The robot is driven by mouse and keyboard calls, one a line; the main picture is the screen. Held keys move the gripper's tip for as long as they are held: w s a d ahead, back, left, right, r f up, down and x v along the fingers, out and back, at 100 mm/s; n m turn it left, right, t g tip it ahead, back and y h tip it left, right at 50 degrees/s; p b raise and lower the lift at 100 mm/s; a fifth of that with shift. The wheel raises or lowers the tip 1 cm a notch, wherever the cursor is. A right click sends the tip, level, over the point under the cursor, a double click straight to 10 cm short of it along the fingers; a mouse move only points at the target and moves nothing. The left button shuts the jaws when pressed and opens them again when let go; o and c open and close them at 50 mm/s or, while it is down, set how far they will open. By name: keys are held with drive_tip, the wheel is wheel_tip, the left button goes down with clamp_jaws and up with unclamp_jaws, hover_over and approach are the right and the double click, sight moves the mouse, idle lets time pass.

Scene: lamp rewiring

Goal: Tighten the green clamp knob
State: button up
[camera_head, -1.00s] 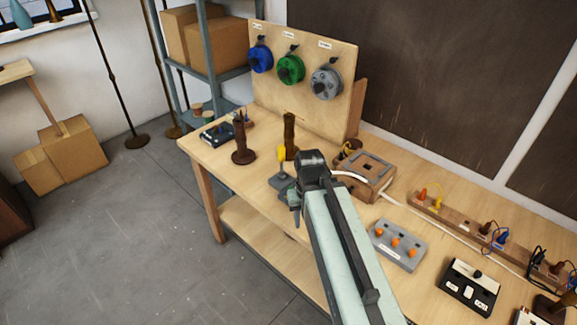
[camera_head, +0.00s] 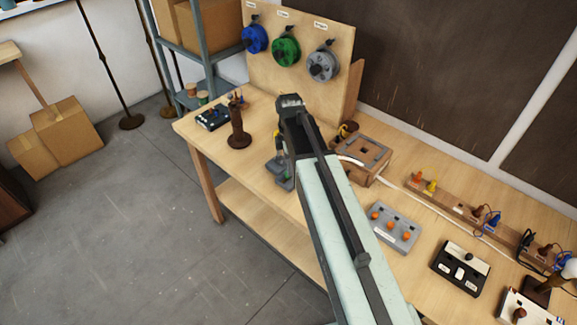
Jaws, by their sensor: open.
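My gripper (camera_head: 290,101) is at the far end of my pale green arm, over the workbench, in front of the spool board. It is open, and I see nothing between its fingers. A small grey-green clamp (camera_head: 281,170) stands at the bench's front edge, just left of and below my gripper in the picture. My gripper and arm cover part of it. I cannot clearly make out a green knob on it. A green spool (camera_head: 286,51) hangs on the upright board, apart from my gripper.
A brown post on a round base (camera_head: 238,130) stands left of the clamp. A wooden box (camera_head: 362,158) is right of my arm. A grey panel with orange knobs (camera_head: 394,228) and a black switch box (camera_head: 460,267) lie further right. Open floor is at left.

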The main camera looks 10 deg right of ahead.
sight(286, 177)
drive_tip(key=w+n, duration=0.1)
drive_tip(key=n, duration=0.1)
drive_tip(key=w+r+n, duration=0.1)
drive_tip(key=shift+w+n, duration=0.3)
drive_tip(key=shift+n, duration=0.1)
drive_tip(key=shift+w+n, duration=0.1)
drive_tip(key=shift+n, duration=0.3)
wheel_tip(286, 177, down, 8)
drive_tip(key=b, duration=0.7)
drive_tip(key=shift+f+b, duration=0.1)
drive_tip(key=shift+b, duration=0.25)
clamp_jaws()
drive_tip(key=shift+d, duration=0.2)
drive_tip(key=shift+a, duration=0.1)
